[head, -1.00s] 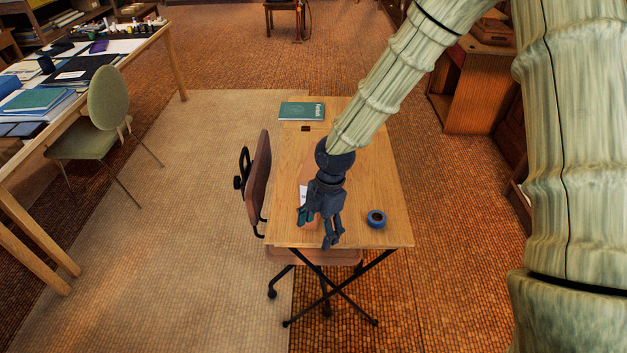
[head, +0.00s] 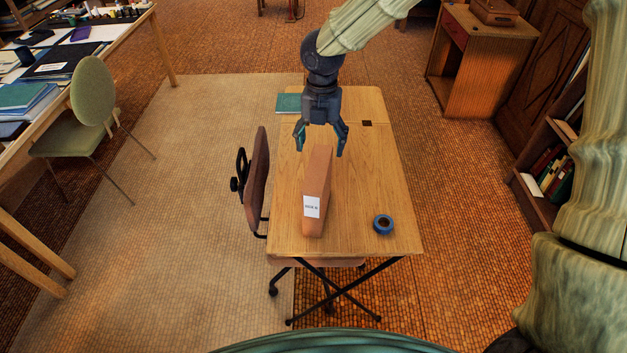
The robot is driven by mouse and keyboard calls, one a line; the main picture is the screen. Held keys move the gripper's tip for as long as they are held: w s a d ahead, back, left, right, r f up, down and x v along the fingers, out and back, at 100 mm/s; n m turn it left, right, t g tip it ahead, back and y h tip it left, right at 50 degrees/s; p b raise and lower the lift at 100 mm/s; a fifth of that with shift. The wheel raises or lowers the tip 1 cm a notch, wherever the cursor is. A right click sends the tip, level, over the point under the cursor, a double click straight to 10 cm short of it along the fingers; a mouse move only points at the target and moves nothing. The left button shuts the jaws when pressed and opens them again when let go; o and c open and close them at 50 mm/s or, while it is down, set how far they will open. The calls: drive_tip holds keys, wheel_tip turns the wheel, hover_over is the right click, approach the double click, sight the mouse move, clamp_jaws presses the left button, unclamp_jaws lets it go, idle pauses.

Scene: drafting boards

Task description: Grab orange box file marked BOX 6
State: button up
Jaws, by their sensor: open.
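The orange-brown box file (head: 317,177) stands on the wooden desk (head: 365,200), left of its middle, with its narrow labelled end toward me. The white label on that end is small; it appears to read BOX 6. My gripper (head: 320,145) is open and empty, fingers pointing down toward me, at the far end of the box file in the picture. Its two fingertips show on either side of the box's far top end. I cannot tell whether they touch it or how high they are above it.
A green book (head: 288,103) lies at the desk's far left, partly behind my gripper. A brown chair (head: 257,180) stands against the desk's left side. The desk's right half is mostly clear.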

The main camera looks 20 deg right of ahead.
sight(318, 166)
drive_tip(key=f, duration=0.2)
drive_tip(key=w+f, duration=0.1)
drive_tip(key=f, duration=0.2)
drive_tip(key=shift+w+a+f+p, duration=0.1)
drive_tip(key=shift+a+f+p, duration=0.05)
drive_tip(key=shift+f+p, duration=0.55)
drive_tip(key=shift+f, duration=0.2)
drive_tip(key=shift+w+f+p, duration=0.2)
drive_tip(key=shift+f+p, duration=0.25)
drive_tip(key=shift+f, duration=1.55)
clamp_jaws()
